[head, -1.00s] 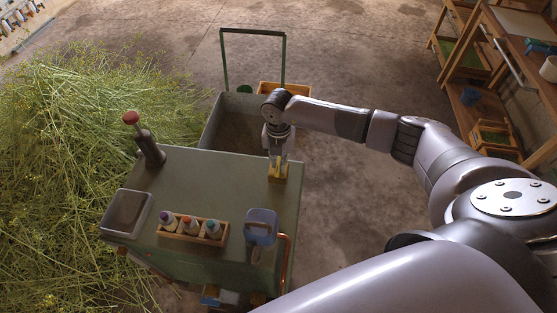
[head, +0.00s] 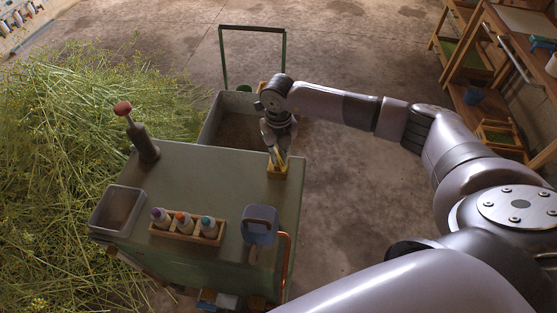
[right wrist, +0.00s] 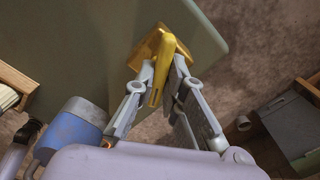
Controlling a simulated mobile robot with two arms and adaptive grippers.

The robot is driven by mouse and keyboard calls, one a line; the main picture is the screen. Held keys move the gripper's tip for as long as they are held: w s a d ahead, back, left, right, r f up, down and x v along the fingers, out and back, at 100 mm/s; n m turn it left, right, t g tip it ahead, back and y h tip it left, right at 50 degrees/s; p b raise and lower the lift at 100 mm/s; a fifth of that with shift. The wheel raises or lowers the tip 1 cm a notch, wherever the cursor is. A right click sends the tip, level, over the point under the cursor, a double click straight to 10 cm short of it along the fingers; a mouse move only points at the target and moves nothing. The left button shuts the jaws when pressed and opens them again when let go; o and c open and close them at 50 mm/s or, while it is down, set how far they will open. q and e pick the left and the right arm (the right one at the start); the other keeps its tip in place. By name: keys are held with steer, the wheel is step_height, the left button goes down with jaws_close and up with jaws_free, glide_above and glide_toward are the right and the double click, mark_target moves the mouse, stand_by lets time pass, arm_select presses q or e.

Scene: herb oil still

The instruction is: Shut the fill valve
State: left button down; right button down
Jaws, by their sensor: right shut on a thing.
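The yellow valve sits at the far right corner of the green cart top (head: 200,185). In the right wrist view it has a yellow base plate (right wrist: 147,50) and a long yellow lever (right wrist: 170,48). My right gripper (head: 277,157) reaches down onto it from above, its wrist tilted. In the right wrist view its two fingers (right wrist: 163,80) close on the lever from both sides. The fingers and wrist partly hide the lever in the head view. My left gripper is not in view.
The cart top also holds a red-knobbed post (head: 143,140), an open grey bin (head: 117,212), a wooden rack of bottles (head: 187,231) and a blue container (head: 260,225). A tray with an upright handle frame (head: 222,75) adjoins behind.

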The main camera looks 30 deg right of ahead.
steer(key=n+b, duration=0.8)
steer(key=shift+w+f, duration=0.1)
steer(key=shift+f, duration=0.05)
steer(key=n+b, duration=0.2)
steer(key=n, duration=0.1)
steer(key=shift+b, duration=0.3)
steer(key=shift+r+n+b, duration=0.2)
steer(key=shift+n+b, duration=0.3)
steer(key=shift+n, duration=0.1)
steer(key=c, duration=1.7)
jaws_free()
steer(key=shift+o, duration=0.2)
